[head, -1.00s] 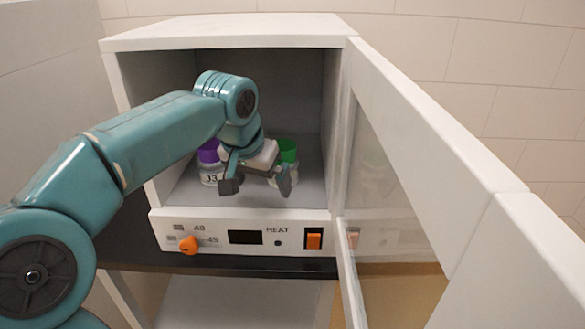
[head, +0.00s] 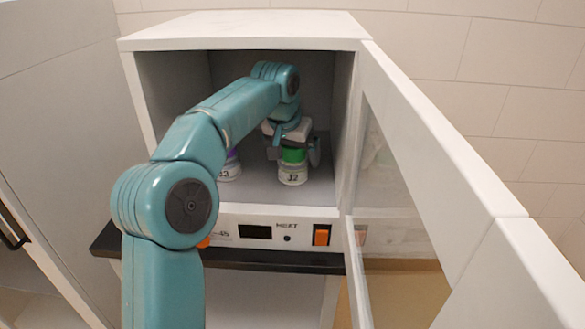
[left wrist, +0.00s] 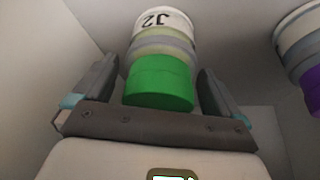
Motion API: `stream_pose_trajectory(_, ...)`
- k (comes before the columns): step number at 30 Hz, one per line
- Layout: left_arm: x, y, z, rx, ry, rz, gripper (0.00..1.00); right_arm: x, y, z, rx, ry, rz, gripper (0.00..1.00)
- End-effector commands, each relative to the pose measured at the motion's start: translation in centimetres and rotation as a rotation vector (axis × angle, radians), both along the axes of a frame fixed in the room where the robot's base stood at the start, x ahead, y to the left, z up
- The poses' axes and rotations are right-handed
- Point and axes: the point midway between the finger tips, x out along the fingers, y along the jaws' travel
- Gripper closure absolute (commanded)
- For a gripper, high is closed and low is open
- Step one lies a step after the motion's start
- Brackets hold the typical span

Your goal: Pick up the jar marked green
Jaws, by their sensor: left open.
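The jar marked green (head: 292,172) stands upright on the floor of the open white cabinet, with a green lid and a label reading J2. In the left wrist view the green jar (left wrist: 158,80) shows between the two fingers, its lid nearest the palm. My left gripper (head: 294,153) is inside the cabinet, its fingers on either side of the green lid. The left wrist view shows the gripper (left wrist: 157,95) open, with a gap visible beside the lid. My right gripper is not in view.
A purple-lidded jar (head: 229,171) stands left of the green jar, partly hidden by my arm. The cabinet (head: 240,30) has side walls close around my arm. Its glass door (head: 440,150) stands open to the right. An orange switch (head: 321,235) is on the front panel.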

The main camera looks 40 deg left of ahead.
Motion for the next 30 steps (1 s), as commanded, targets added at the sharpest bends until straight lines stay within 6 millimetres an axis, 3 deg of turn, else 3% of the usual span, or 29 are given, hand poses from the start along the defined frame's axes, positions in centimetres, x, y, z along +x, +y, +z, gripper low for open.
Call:
stream_pose_trajectory(5, 0.1, 0.0, 0.0, 0.0, -0.001, 0.0, 0.02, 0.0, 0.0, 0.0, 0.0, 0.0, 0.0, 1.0)
stream_pose_trajectory(11, 0.1, 0.0, 0.0, 0.0, -0.001, 0.0, 0.67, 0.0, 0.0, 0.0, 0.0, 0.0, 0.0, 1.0)
stream_pose_trajectory(22, 0.1, 0.0, 0.4, 0.001, -0.003, 0.0, 0.67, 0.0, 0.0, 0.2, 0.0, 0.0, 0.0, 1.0)
stream_pose_trajectory(27, 0.1, 0.0, 2.1, 0.001, -0.004, 0.0, 0.67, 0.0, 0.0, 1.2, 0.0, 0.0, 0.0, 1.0)
stream_pose_trajectory(30, -1.5, -0.5, 1.5, 0.002, -0.004, -0.001, 0.67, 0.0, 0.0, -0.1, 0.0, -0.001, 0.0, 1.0)
